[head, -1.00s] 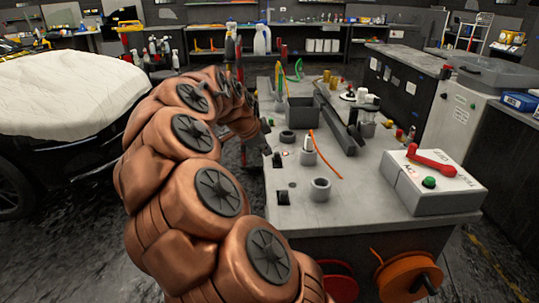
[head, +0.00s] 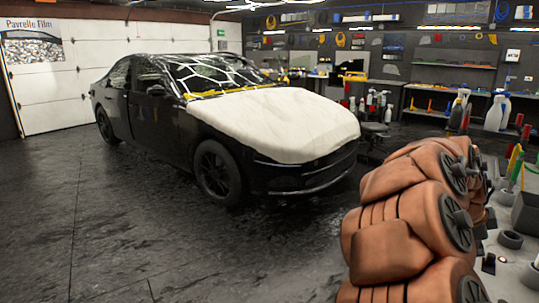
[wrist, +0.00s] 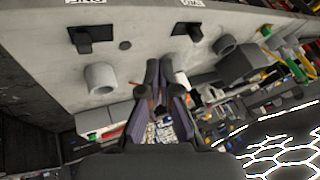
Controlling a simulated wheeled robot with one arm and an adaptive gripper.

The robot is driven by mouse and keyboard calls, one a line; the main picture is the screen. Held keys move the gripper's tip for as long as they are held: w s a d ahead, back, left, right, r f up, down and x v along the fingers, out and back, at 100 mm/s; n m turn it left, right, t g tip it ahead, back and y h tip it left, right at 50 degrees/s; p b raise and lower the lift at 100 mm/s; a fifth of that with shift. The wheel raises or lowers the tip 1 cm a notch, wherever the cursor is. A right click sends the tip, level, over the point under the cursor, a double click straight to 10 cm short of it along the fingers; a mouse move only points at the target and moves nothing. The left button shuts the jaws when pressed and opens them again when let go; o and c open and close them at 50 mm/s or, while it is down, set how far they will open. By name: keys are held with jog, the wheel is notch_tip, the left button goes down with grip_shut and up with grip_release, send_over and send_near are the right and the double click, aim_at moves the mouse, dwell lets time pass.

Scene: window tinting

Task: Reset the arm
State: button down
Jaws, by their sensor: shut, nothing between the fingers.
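My copper-coloured arm (head: 405,225) is bent at the right side of the head view, beside the bench. My gripper itself is hidden behind the arm there. In the wrist view my gripper (wrist: 159,68) shows two dark fingers with their tips close together. It is shut and holds nothing. The wrist picture looks upside down. The fingertips appear in front of the pale grey bench top (wrist: 140,65); how far they are from it I cannot tell.
Bench fixtures include a grey cylinder (wrist: 100,78), a black holder (wrist: 93,40), a ring (wrist: 225,46) and a grey bin (wrist: 245,64). A black car (head: 160,110) with a white-covered hood (head: 285,130) stands left of my arm. The dark floor (head: 110,225) in front is clear.

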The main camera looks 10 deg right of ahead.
jog(key=s+a+n+y+p, duration=0.2)
jog(key=s+a+n, duration=0.15)
jog(key=a, duration=0.45)
jog(key=s+a+n+y+p, duration=0.1)
jog(key=s+a+n, duration=0.2)
jog(key=a+n, duration=0.35)
jog(key=s+a+n+y+p, duration=0.2)
jog(key=s+a+n, duration=0.15)
jog(key=a, duration=0.55)
jog(key=s+a+f+n+g+y+p, duration=0.1)
jog(key=s+a+n+g+p, duration=0.1)
jog(key=s+a+n, duration=0.9)
jog(key=shift+s+a+f+g+y+p, duration=0.3)
jog(key=shift+s+f+y+p, duration=0.1)
jog(key=shift+s+p, duration=0.3)
